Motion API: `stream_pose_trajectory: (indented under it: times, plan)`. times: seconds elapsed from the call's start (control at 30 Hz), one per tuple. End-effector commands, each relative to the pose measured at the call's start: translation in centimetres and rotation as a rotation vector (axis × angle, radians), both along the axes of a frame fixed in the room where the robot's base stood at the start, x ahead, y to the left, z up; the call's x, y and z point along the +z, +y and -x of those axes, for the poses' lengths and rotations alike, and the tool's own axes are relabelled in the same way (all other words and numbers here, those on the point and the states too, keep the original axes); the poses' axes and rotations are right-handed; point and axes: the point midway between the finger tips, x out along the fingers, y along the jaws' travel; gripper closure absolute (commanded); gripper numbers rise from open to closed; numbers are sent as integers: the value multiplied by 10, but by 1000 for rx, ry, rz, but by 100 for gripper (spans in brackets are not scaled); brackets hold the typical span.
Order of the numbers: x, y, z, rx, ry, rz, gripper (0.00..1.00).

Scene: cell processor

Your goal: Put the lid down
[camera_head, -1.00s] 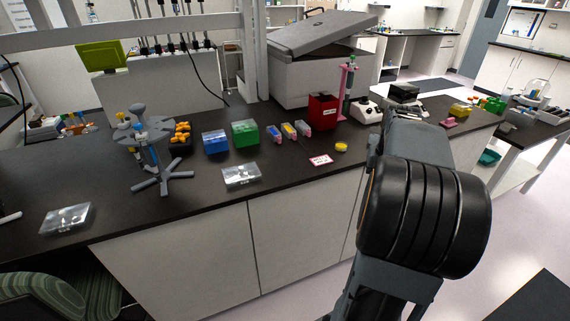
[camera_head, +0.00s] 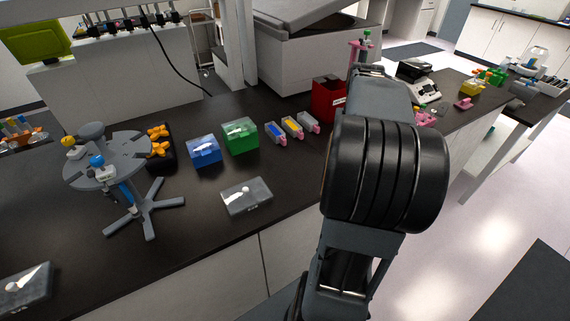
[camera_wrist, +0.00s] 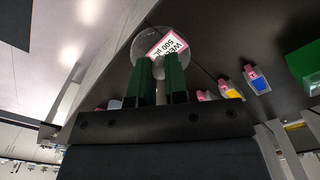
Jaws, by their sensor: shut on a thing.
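In the wrist view, a clear round lid (camera_wrist: 138,46) is at the tips of my gripper (camera_wrist: 159,72). The two green fingers are shut on it, with a pale stem-like part between them. A white card with a pink border and printed text (camera_wrist: 168,46) shows through or just beyond the clear disc, over the dark bench (camera_wrist: 205,40). I cannot tell the gap between lid and bench. In the head view my arm hides the gripper, the lid and the card.
On the bench in the head view are a green box (camera_head: 240,135), a blue box (camera_head: 204,150), small coloured cartridges (camera_head: 292,127), a red box (camera_head: 326,100), a grey rotor stand (camera_head: 110,160) and a flat case (camera_head: 246,196). Bare bench lies right of the case.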

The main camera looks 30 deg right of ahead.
Motion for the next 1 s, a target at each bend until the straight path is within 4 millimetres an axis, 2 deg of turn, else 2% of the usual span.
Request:
stream_pose_trajectory:
  times: [0.17, 0.47, 0.6, 0.8, 1.0]
  plan:
    - [-9, 12, -14, 0, 3, -3, 100]
    - [-41, 60, -69, -2, 3, -3, 100]
    - [-67, 71, -83, -4, 4, -2, 100]
    - [-86, 82, -95, -5, 2, -2, 100]
    - [-95, 87, -101, -3, 2, -1, 100]
